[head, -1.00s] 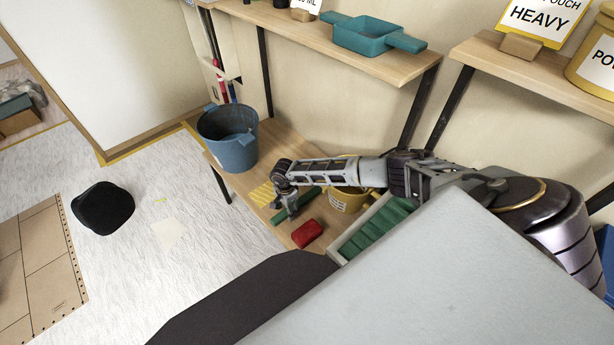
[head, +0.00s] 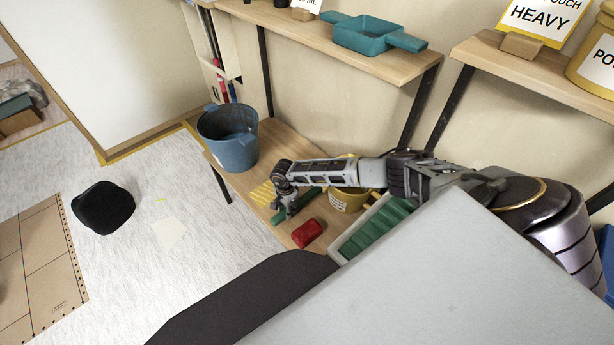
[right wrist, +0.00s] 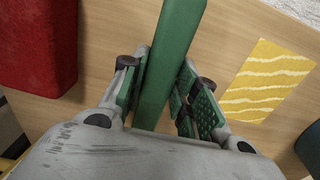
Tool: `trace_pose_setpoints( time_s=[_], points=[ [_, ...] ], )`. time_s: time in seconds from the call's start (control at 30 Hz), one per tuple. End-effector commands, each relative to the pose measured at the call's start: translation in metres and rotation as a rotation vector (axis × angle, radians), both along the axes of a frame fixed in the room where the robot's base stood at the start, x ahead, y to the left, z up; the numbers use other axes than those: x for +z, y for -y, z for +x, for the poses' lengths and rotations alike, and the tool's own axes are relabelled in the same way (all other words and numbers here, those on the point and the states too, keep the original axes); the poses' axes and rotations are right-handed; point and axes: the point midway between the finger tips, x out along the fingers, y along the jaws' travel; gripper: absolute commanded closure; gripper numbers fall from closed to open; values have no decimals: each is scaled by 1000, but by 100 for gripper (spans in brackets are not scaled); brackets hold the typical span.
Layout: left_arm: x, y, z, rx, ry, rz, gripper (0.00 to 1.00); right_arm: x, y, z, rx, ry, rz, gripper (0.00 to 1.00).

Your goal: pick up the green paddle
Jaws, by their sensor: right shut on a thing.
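The green paddle (head: 310,193) is a long, flat green bar low over the wooden bench (head: 275,140), partly hidden by my right gripper (head: 284,212) in the head view. In the right wrist view the paddle (right wrist: 172,60) runs up between the two fingers of my right gripper (right wrist: 163,66), which is shut on it. I cannot tell whether the paddle still touches the bench. My left gripper is not in view.
A red block (head: 307,233) lies in front of the paddle, and a yellow striped sheet (head: 262,194) lies to its left. A blue bucket (head: 232,150) stands behind left.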

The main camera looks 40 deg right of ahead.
Motion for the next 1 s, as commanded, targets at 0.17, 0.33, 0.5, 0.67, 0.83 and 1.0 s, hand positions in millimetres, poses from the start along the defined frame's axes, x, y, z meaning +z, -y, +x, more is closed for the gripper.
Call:
trace_pose_setpoints(
  time_s=[0.17,0.33,0.5,0.67,0.83,1.0],
  points=[
    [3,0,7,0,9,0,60,0,0,0,0,1,0,94],
    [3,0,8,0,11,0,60,3,-2,1,0,1,0,94],
    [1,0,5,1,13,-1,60,12,-11,2,1,1,1,94],
    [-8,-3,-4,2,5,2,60,23,-29,6,2,2,2,94],
    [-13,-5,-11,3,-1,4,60,37,-55,10,4,3,3,94],
    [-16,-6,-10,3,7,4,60,52,-84,14,3,3,2,94]
  ],
)
